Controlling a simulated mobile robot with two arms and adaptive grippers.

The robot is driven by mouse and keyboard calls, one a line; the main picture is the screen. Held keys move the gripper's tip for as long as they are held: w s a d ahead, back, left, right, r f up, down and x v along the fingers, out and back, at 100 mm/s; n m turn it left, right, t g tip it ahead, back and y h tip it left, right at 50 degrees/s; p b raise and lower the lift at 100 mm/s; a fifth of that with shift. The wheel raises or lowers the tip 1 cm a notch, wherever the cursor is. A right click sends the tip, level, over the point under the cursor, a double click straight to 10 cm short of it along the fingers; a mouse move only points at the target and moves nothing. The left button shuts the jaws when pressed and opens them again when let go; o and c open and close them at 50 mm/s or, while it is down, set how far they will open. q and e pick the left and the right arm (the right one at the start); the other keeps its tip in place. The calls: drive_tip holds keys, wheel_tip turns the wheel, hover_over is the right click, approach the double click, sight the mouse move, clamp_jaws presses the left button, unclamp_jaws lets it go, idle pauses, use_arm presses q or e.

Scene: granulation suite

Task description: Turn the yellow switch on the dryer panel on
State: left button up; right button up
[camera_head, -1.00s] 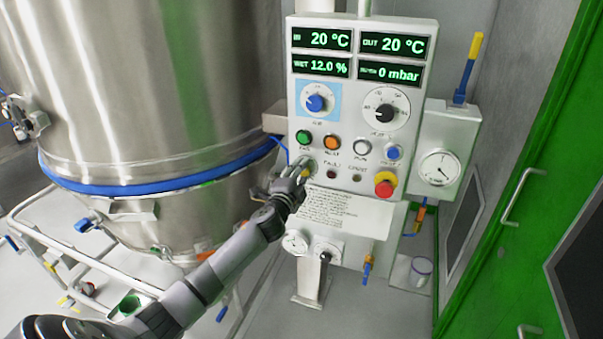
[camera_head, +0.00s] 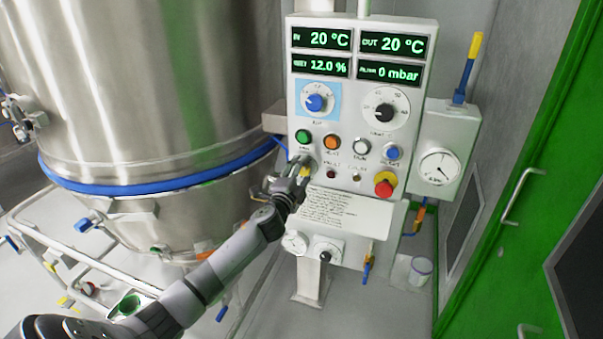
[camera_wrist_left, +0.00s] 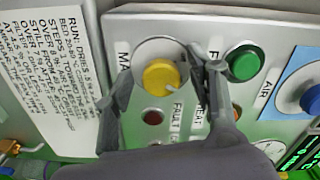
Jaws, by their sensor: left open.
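The yellow switch (camera_wrist_left: 162,78) is a round yellow knob on a pale round base at the edge of the dryer panel (camera_head: 345,113). In the head view a bit of its yellow shows beside the fingers, and the rest is largely hidden. My left gripper (camera_head: 290,180) is at the panel's lower left. In the wrist view my left gripper (camera_wrist_left: 160,68) is open, with one finger on each side of the switch. I cannot tell whether either finger touches it. My right gripper is not in view.
Near the switch are a green button (camera_head: 303,137), an orange button (camera_head: 331,142) and a red emergency stop (camera_head: 384,187). A blue knob (camera_head: 316,102) sits higher up. The large steel vessel (camera_head: 140,90) stands to the left, and a green door frame (camera_head: 520,170) to the right.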

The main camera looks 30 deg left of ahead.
use_arm(q)
drive_tip(key=v, duration=1.2)
drive_tip(key=shift+f, duration=0.15)
